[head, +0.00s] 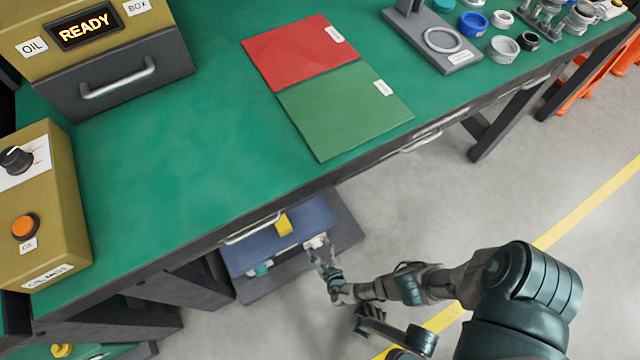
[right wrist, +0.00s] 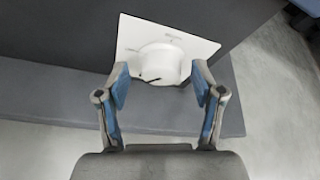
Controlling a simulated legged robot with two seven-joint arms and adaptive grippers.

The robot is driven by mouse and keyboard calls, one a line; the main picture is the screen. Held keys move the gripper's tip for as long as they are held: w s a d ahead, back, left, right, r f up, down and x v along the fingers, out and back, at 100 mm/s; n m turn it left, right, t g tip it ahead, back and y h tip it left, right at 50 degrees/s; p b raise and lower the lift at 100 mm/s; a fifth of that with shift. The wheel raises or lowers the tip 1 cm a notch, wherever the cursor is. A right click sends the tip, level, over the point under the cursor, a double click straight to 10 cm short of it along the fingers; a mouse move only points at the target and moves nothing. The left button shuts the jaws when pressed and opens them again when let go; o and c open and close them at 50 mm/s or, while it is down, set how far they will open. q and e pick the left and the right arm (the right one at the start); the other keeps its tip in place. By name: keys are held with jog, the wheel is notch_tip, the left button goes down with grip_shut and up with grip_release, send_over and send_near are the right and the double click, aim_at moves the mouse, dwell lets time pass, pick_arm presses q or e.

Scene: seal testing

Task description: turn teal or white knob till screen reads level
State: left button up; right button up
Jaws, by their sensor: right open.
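A dark blue box (head: 300,222) stands low under the bench front with a yellow piece on top. A white knob (head: 316,241) is on its front face at the right, and a teal knob (head: 262,269) is at the left. My right gripper (head: 322,256) is at the white knob. In the right wrist view, the white knob (right wrist: 160,63) sits on a white plate with small, unreadable marks. My open fingers (right wrist: 160,88) are on either side of it, with gaps visible. No screen shows on the blue box from here.
The green bench top (head: 170,170) overhangs the blue box. An oil box (head: 100,50) with a screen reading READY and a box with an orange button (head: 25,227) stand at left. Red (head: 300,50) and green (head: 345,108) mats lie on the bench.

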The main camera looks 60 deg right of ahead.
jog(key=shift+s+a+r, duration=0.1)
jog(key=shift+s+a, duration=0.2)
jog(key=shift+s, duration=0.05)
jog(key=v, duration=1.1)
